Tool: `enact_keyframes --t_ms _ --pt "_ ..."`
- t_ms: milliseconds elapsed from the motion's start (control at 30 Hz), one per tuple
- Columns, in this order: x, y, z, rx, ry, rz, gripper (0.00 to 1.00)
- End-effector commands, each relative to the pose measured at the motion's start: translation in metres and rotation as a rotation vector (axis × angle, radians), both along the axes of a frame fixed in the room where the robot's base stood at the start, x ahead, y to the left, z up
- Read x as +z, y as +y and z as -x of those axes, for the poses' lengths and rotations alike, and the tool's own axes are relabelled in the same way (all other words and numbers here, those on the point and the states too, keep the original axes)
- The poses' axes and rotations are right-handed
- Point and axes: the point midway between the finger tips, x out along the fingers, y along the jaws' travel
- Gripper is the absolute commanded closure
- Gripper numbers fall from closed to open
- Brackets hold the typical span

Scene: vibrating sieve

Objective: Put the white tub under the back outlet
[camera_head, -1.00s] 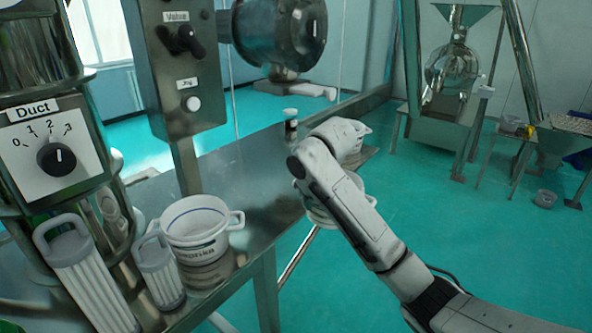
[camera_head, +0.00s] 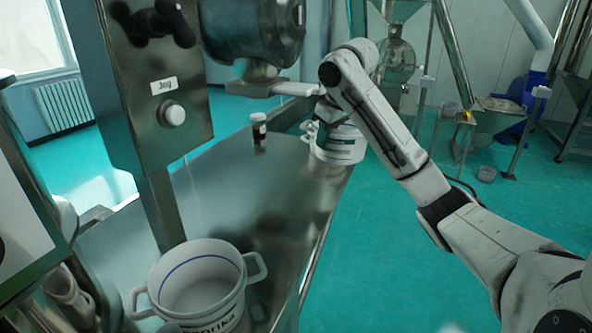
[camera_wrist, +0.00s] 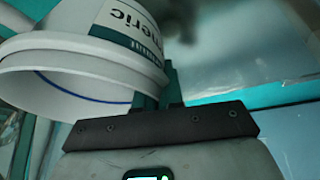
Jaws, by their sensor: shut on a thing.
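A white tub (camera_head: 340,146) with a dark green label band is at the far right end of the steel bench, below the spout's height. I cannot tell whether it touches the bench. In the wrist view the tub (camera_wrist: 75,60) fills the upper left, its rim toward me, with "meric" readable on its label. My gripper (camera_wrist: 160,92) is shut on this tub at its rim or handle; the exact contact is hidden. In the head view my arm covers the gripper. A grey outlet spout (camera_head: 268,88) with a pale end juts right under the drum; I cannot tell whether it is the back outlet.
A second white tub (camera_head: 198,285), labelled Paprika, stands on the bench (camera_head: 235,195) at the front. A control post (camera_head: 160,205) rises at the left. The bench middle is clear.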

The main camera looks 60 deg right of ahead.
Motion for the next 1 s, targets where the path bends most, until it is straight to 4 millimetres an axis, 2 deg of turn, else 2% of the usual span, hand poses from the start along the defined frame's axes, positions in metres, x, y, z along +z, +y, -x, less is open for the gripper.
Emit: enact_keyframes --t_ms 33,200,400,600,1000 --pt "-0.009 -0.001 -0.012 0.004 0.002 -0.006 1.0" --pt "-0.021 -0.01 -0.035 0.002 0.001 -0.004 1.0" --pt "-0.033 -0.02 -0.057 0.0 0.003 -0.003 1.0" --pt "-0.06 -0.028 -0.078 0.0 0.004 -0.001 1.0" --pt "-0.089 -0.035 -0.098 0.0 0.003 -0.001 1.0"
